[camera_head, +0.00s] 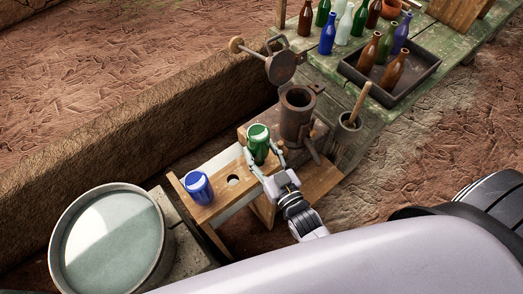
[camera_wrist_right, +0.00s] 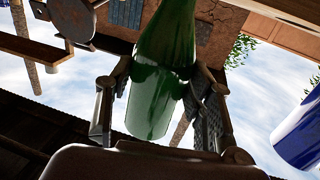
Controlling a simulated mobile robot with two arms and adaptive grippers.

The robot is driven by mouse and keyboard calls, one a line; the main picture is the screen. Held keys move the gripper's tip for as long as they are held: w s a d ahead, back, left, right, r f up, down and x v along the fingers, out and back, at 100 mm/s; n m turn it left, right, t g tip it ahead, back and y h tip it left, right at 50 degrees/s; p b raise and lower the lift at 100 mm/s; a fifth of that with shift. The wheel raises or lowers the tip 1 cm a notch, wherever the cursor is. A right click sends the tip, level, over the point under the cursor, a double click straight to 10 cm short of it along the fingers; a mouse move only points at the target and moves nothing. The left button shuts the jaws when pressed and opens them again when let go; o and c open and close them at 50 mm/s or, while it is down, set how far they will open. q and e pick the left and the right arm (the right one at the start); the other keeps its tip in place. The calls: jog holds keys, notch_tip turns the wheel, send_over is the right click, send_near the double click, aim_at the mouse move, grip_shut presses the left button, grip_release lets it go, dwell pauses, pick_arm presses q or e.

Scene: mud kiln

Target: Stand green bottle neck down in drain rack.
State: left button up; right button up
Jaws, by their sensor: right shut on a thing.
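The green bottle (camera_head: 258,137) is in my right gripper (camera_head: 265,160), its round base up and its neck end hidden below. In the right wrist view the fingers (camera_wrist_right: 160,80) close on both sides of the green glass (camera_wrist_right: 150,100). The drain rack (camera_head: 216,204) is a low wooden stand with holes. The green bottle is over its far right end; I cannot tell whether its neck is in a hole. A blue bottle (camera_head: 198,188) stands base up at the rack's left end, with an empty hole (camera_head: 234,180) between them. My left gripper is not in view.
A round basin of water (camera_head: 75,270) stands left of the rack. A rusty metal cylinder (camera_head: 296,118) with an open lid (camera_head: 282,66) is close behind the right gripper. A green table holds a tray (camera_head: 408,88) and several bottles. A mud wall (camera_head: 110,145) runs behind.

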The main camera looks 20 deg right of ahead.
jog(key=shift+f+b, duration=0.75)
jog(key=shift+f, duration=0.25)
jog(key=o, duration=1.4)
jog(key=shift+c, duration=0.2)
jog(key=s+d, duration=0.2)
jog(key=s, duration=1)
jog(key=s+f+g, duration=0.3)
jog(key=f+g, duration=0.1)
jog(key=f, duration=0.9)
jog(key=s+f+g, duration=0.3)
jog(key=f+g, duration=0.1)
jog(key=f, duration=0.9)
jog(key=s+d+f+g+h, duration=0.1)
jog(key=s+d+f+g, duration=0.3)
jog(key=s+f, duration=0.4)
jog(key=s+d+f+g+h+b, duration=0.1)
jog(key=s+d+f+g, duration=0.3)
jog(key=s+f, duration=0.5)
jog(key=shift+s+f+n+g+h+b, duration=0.3)
jog(key=shift+f+g+h, duration=0.1)
jog(key=shift+f, duration=0.1)
